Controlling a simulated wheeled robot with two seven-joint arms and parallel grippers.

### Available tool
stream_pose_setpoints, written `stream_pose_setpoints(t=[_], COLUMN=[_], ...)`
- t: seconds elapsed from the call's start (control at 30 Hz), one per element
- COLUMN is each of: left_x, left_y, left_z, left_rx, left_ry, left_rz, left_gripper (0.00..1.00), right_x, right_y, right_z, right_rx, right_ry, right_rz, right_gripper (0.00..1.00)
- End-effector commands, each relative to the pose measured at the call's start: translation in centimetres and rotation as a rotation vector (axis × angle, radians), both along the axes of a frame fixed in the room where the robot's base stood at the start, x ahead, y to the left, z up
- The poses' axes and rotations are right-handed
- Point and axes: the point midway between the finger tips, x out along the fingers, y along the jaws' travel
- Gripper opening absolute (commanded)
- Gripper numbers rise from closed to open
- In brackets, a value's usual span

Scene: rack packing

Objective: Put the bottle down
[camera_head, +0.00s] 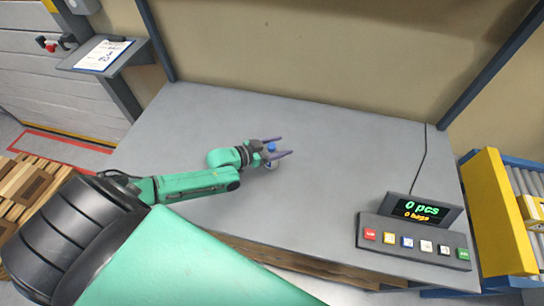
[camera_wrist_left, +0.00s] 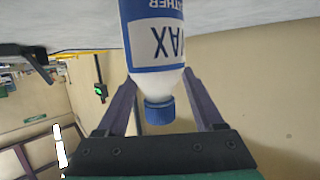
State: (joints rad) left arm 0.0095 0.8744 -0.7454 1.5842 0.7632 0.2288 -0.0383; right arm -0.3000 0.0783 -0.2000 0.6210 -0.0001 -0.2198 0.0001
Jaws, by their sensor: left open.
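The bottle is white with a blue-and-white label (camera_wrist_left: 154,40) and a blue cap. The wrist picture is upside down, and the bottle's base is cut off at its top edge. In the head view only its blue cap (camera_head: 271,147) and a little of its body show over the grey table (camera_head: 330,150). My left gripper (camera_head: 286,146) is open, with one finger on each side of the bottle near its shoulder. Gaps to the fingers are hard to judge. I cannot see whether the base touches the table. My right gripper is not in view.
A counter display (camera_head: 423,209) with a row of coloured buttons (camera_head: 415,240) stands at the table's front right, with a cable running back. A yellow-sided roller conveyor (camera_head: 500,210) is beyond the right edge. A clipboard shelf (camera_head: 103,56) is at the back left. The tabletop around the bottle is clear.

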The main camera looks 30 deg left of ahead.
Motion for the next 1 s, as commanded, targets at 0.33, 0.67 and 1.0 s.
stream_pose_setpoints(t=[0.33,0.67,1.0], left_x=[0.0,-0.1,-0.1], left_y=[0.0,0.0,0.0], left_z=[0.1,1.1,9.1], left_rx=[-0.001,-0.001,0.000], left_ry=[-0.001,0.000,-0.002], left_rz=[0.000,0.000,-0.001], left_gripper=[0.00,0.00,0.00], right_x=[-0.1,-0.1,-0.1], right_y=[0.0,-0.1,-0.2], right_z=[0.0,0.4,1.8], right_rx=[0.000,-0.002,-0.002], right_ry=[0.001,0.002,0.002], right_rz=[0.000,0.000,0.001], right_gripper=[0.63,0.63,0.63])
